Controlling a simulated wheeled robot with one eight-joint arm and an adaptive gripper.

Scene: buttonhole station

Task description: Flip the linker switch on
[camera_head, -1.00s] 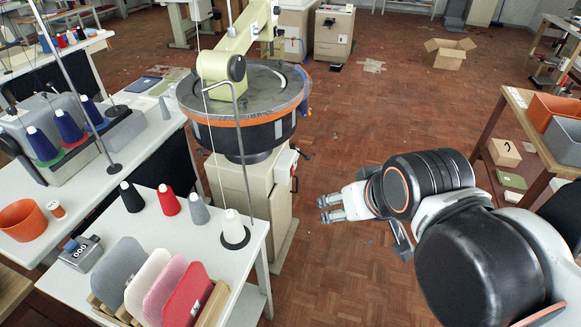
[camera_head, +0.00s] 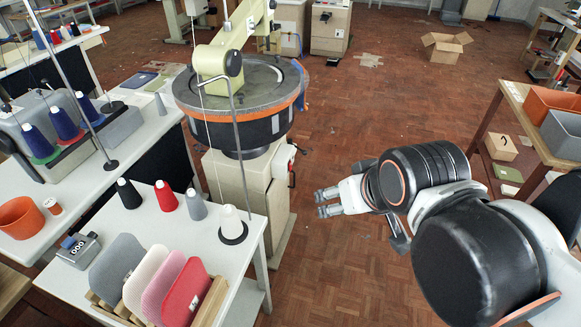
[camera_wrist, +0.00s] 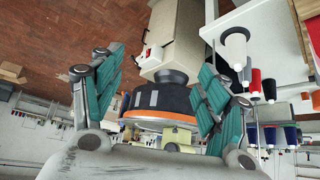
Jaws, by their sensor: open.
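The linker is a round machine with a black, orange-rimmed dial (camera_head: 240,112) on a cream pedestal (camera_head: 240,185), left of centre in the head view.
A white table (camera_head: 205,240) with yarn cones and a rack of coloured panels stands left of my gripper, in front of the linker. A wooden table (camera_head: 515,92) with bins is at the right. An open carton (camera_head: 446,48) lies farther back. Floor between is clear.

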